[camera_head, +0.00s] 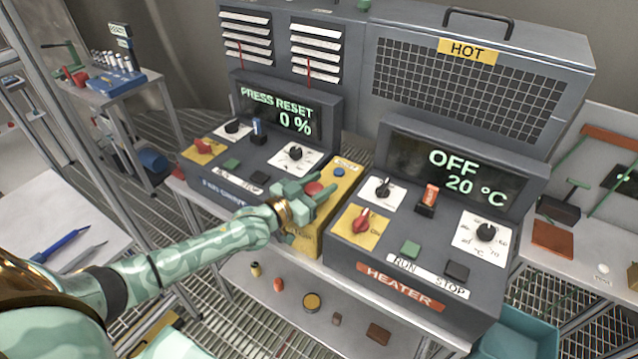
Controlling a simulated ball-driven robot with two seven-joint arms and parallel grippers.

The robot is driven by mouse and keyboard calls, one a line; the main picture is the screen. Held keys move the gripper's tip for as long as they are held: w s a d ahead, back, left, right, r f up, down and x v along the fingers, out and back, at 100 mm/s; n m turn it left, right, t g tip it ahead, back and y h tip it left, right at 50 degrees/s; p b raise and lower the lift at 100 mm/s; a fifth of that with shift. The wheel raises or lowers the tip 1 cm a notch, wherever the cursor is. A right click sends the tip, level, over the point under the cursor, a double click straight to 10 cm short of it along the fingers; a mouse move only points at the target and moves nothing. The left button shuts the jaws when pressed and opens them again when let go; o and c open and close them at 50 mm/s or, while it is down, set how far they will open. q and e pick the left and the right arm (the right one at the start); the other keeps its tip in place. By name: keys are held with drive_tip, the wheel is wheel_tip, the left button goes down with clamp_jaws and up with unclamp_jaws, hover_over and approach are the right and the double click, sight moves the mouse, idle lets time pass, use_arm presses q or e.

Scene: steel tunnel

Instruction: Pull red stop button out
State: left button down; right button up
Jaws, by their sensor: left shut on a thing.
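The red stop button (314,188) sits on a narrow yellow box (344,190) between two dark control panels. My left gripper (312,192) reaches in from the lower left and is shut on the red button, with its pale green fingers on the button's sides. The fingers hide part of the button, so I cannot tell whether it is pressed in or out. A blue button (339,172) shows on the same box behind the gripper. My right gripper is not in view.
The left panel's screen (277,112) reads PRESS RESET, 0 %. The heater panel (420,270) stands close at the right; its screen reads OFF, 20 °C. Both have knobs near the yellow box. A lower shelf (345,312) holds small items; a tool bench (105,85) stands at the left.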

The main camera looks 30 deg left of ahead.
use_arm(q)
drive_tip(key=c, duration=0.8)
unclamp_jaws()
drive_tip(key=shift+r, duration=0.3)
drive_tip(key=shift+c, duration=0.2)
drive_tip(key=shift+f, duration=0.1)
drive_tip(key=shift+s+a, duration=0.1)
drive_tip(key=shift+s, duration=0.15)
drive_tip(key=v, duration=1.5)
drive_tip(key=shift+s+a+p, duration=0.2)
drive_tip(key=shift+s+p, duration=0.15)
drive_tip(key=shift+p, duration=0.1)
drive_tip(key=shift+f, duration=0.2)
